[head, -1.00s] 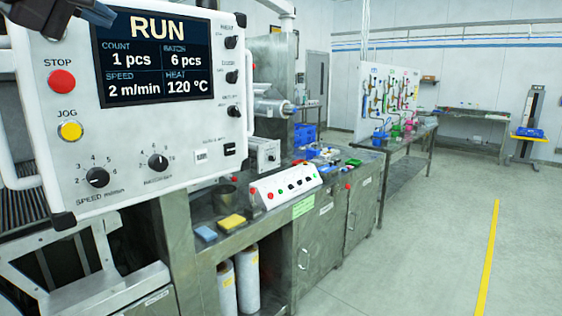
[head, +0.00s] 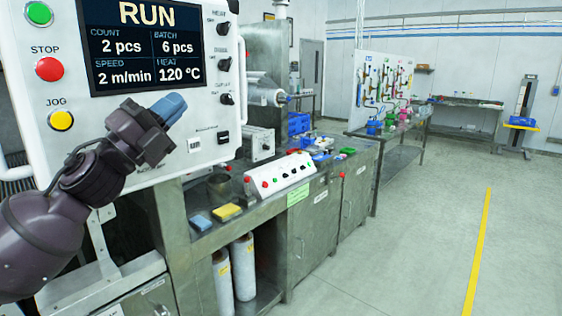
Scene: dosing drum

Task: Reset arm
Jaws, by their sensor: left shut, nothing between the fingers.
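My left arm comes in from the lower left. Its gripper (head: 170,108) is shut and empty, in front of the lower part of the white control panel (head: 215,150). It hides the panel's lower knobs, and I cannot tell whether it touches the panel. The panel's screen (head: 148,42) reads RUN, count 2 pcs, batch 6 pcs, speed 2 m/min, heat 120 °C. A green button (head: 39,14), a red STOP button (head: 49,69) and a yellow JOG button (head: 60,121) are on the panel's left side. My right gripper is out of view.
A metal bench with a sloped button box (head: 279,174) stands right of the panel. A blue sponge (head: 201,223) and a yellow one (head: 226,212) lie on it. White rolls (head: 243,268) stand below. The floor (head: 400,250) at right is clear, with a yellow line (head: 478,250).

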